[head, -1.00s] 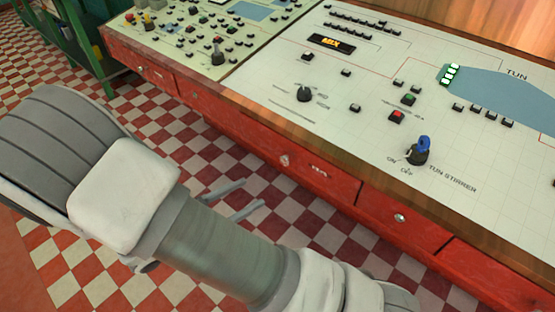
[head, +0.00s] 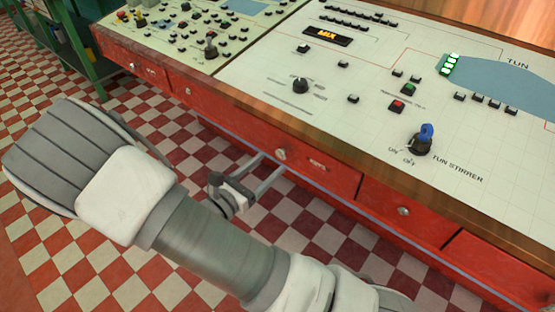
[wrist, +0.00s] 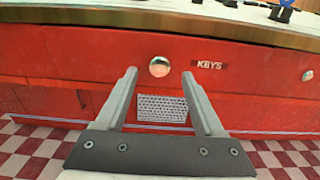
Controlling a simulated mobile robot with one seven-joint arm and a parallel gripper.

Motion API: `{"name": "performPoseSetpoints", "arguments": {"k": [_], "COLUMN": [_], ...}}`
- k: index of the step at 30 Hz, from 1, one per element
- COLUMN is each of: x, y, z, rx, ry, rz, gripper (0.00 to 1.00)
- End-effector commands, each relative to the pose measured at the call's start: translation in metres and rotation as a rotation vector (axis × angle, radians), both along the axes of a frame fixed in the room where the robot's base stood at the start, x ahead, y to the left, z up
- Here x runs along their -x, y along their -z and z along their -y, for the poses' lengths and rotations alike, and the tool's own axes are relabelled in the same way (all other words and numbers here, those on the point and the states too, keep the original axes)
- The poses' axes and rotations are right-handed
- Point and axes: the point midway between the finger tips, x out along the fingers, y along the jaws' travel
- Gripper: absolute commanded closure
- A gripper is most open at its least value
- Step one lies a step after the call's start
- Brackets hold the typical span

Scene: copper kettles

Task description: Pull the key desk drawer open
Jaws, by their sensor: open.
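The key desk drawer (head: 338,182) is a red front under the desk top, marked by a KEYS label (wrist: 209,65). It looks shut, flush with the fronts beside it. Its round metal knob (wrist: 159,67) also shows in the head view (head: 281,154). My gripper (head: 272,164) is open and empty just in front of the drawer. In the wrist view (wrist: 159,75) its two fingertips lie left and right of the knob, slightly below its middle. I cannot tell whether the fingertips reach as far as the knob.
Another red drawer with a knob (head: 404,211) is to the right, and one (head: 188,91) to the left. The control panel (head: 330,110) above carries buttons and a blue key (head: 426,133). A grey vent grille (wrist: 162,108) is below the knob. The checkered floor (head: 110,200) is clear.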

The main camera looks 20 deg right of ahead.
Motion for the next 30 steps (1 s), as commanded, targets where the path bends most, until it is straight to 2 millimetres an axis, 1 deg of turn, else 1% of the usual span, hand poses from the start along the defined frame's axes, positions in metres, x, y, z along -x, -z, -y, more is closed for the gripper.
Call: {"name": "performPoseSetpoints", "arguments": {"k": [1,3,9,13,20,21,23,27,29,30], "x": [-0.005,-0.012,-0.025,-0.028,-0.028,-0.028,-0.028,-0.028,-0.028,-0.028], "y": [0.002,0.002,0.001,0.0,0.0,0.0,0.0,0.0,0.0,0.0], "z": [0.009,0.018,0.034,0.038,0.038,0.038,0.038,0.038,0.038,0.038], "rx": [0.0,-0.001,-0.001,-0.001,-0.001,-0.001,-0.001,-0.001,-0.001,-0.001], "ry": [0.004,0.003,0.001,0.0,0.0,0.0,0.0,0.0,0.0,0.0], "rz": [0.001,0.001,0.0,0.001,0.001,0.001,0.001,0.001,0.001,0.001], "gripper": [0.3,0.3,0.3,0.3,0.3,0.37,0.48,0.73,0.84,0.91]}}
